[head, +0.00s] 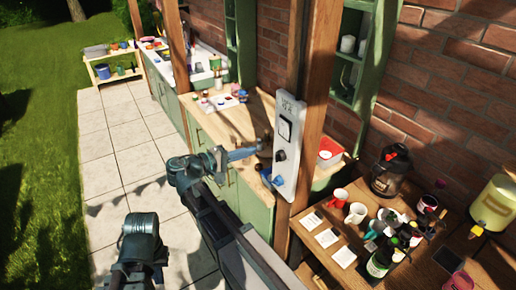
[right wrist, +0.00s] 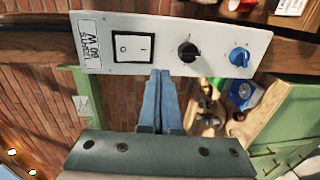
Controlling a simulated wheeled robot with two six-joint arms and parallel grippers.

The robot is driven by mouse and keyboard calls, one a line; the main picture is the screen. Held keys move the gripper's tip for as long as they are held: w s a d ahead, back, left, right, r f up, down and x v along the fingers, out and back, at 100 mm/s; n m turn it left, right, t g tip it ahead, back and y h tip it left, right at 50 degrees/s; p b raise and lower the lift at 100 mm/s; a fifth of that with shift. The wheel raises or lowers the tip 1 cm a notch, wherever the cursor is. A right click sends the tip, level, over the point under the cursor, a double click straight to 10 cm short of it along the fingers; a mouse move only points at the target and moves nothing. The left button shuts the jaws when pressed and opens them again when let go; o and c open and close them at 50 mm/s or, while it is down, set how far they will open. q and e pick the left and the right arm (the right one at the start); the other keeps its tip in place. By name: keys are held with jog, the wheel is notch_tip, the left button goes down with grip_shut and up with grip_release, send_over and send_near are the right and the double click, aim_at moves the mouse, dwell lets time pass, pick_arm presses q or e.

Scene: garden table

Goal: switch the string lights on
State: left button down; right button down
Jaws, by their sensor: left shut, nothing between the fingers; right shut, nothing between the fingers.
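A white control panel (head: 288,108) is fixed to a wooden post. It carries a black-framed white rocker switch (right wrist: 133,47), a black knob (right wrist: 188,51) and a blue knob (right wrist: 239,56). I cannot tell which side of the rocker is pressed. My right gripper (right wrist: 160,73) is shut and empty, its fingertips at the panel's long edge, between the rocker and the black knob in the right wrist view. Contact is unclear. In the head view this gripper (head: 258,148) is left of the panel. My left arm shows at the lower left, its fingers not visible.
A wooden table (head: 312,258) with mugs, a bottle and a lantern (head: 392,170) stands right of the post. A green-fronted counter (head: 205,140) runs behind my right gripper. Small bright spots (right wrist: 10,152) show low in the right wrist view. The paving (head: 110,140) is clear.

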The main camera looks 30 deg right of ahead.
jog(key=a, duration=0.3)
jog(key=shift+s+a+f, duration=0.15)
jog(key=shift+a+f, duration=0.1)
jog(key=s+a+f+n+y+b, duration=0.1)
jog(key=s+a+f+y+b, duration=0.15)
jog(key=f, duration=0.55)
jog(key=s+a+f+n+y+b, duration=0.1)
jog(key=s+a+f+y+b, duration=0.2)
jog(key=f, duration=0.5)
jog(key=s+a+f+y+b, duration=0.1)
jog(key=s+a+f+y, duration=0.4)
jog(key=a, duration=0.2)
jog(key=s+a+f+n+g+y+b, duration=0.1)
jog(key=s+a+f+y+b, duration=0.1)
jog(key=s+a+f+y, duration=0.3)
jog(key=a+f, duration=0.1)
jog(key=a, duration=0.2)
jog(key=shift+f, duration=0.2)
